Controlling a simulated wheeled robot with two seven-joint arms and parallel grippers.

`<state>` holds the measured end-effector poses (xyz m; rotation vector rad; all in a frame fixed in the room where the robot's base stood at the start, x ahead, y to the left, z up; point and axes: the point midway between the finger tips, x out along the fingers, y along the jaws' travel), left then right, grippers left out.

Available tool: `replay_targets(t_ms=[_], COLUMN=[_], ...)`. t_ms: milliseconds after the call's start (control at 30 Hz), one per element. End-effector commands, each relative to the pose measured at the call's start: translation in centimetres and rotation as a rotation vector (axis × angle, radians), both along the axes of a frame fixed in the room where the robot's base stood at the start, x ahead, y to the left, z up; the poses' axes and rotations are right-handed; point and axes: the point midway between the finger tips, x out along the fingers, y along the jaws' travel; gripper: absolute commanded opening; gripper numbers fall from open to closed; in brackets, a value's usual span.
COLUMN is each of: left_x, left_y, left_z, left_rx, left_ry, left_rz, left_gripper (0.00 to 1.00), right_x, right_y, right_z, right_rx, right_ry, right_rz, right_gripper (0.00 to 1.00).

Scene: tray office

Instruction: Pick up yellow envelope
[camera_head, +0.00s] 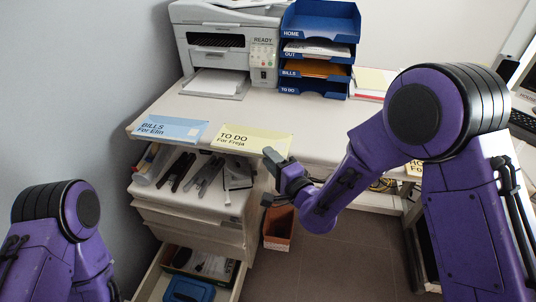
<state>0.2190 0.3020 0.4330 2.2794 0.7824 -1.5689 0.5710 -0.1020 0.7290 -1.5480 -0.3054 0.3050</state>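The yellow envelope (243,136), labelled "TO DO For Freja", lies flat at the front edge of the white desk (330,146), its front part reaching the edge. My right gripper (270,178) is just below and to the right of the envelope's front right corner. Its fingers look apart, one near that corner and one lower, with nothing visible between them. I cannot tell whether the upper finger touches the envelope. My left arm shows at the lower left, but its gripper is outside the view.
A blue envelope (172,128) labelled "BILLS" lies left of the yellow one. A printer (215,41) and blue letter trays (318,22) stand behind.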

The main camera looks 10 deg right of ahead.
Motion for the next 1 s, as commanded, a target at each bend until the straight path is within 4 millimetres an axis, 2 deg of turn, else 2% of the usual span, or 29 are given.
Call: replay_targets(t_ms=[367, 533, 667, 867, 1000], left_x=[0.0, 0.0, 0.0, 0.0, 0.0], left_y=[0.0, 0.0, 0.0, 0.0, 0.0], left_z=[0.1, 0.1, 0.2, 2.9, 2.4], left_rx=[0.0, 0.0, 0.0, 0.0, 0.0], left_ry=[0.0, 0.0, 0.0, 0.0, 0.0], left_rz=[0.0, 0.0, 0.0, 0.0, 0.0], left_gripper=[0.39, 0.39, 0.39, 0.39, 0.39], right_x=[0.6, 0.6, 0.6, 0.6, 0.6], right_y=[0.2, 0.2, 0.2, 0.2, 0.2], right_z=[0.0, 0.0, 0.1, 3.0, 2.5], right_rx=[0.0, -0.001, -0.001, -0.001, -0.001], right_ry=[0.001, 0.001, 0.0, 0.0, 0.001], right_rz=[0.0, 0.0, 0.0, 0.0, 0.0], right_gripper=[0.26, 0.0, 0.0, 0.0, 0.0])
